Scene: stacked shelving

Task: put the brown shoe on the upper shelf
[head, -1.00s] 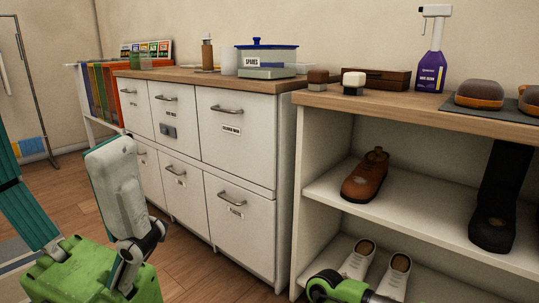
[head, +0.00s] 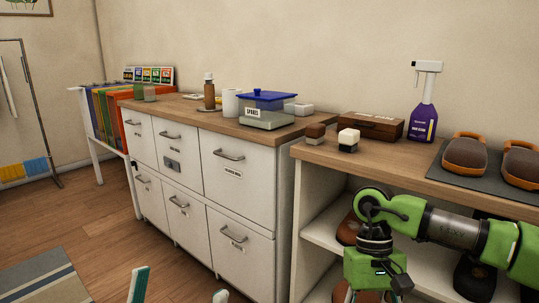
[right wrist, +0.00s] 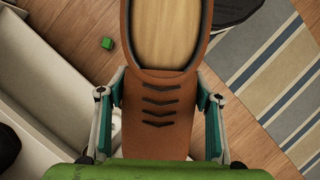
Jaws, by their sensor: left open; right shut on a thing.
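In the right wrist view my right gripper (right wrist: 158,112) is shut on a brown shoe (right wrist: 158,85) with dark chevrons and a tan inside, its fingers on either side. Floor shows below the shoe. Another brown shoe (head: 347,229) stands on the white upper shelf (head: 320,234), partly hidden by that arm. My left gripper (head: 180,291) is open and empty at the bottom edge of the head view, only its fingertips showing.
The wooden top bears a purple spray bottle (head: 424,110), two brushes (head: 316,132) (head: 348,140), a brown box (head: 371,125) and bulky shoes on a dark mat. Black boots stand behind my right arm. A drawer cabinet (head: 235,180) stands left. A green cube (right wrist: 107,42) lies on the floor.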

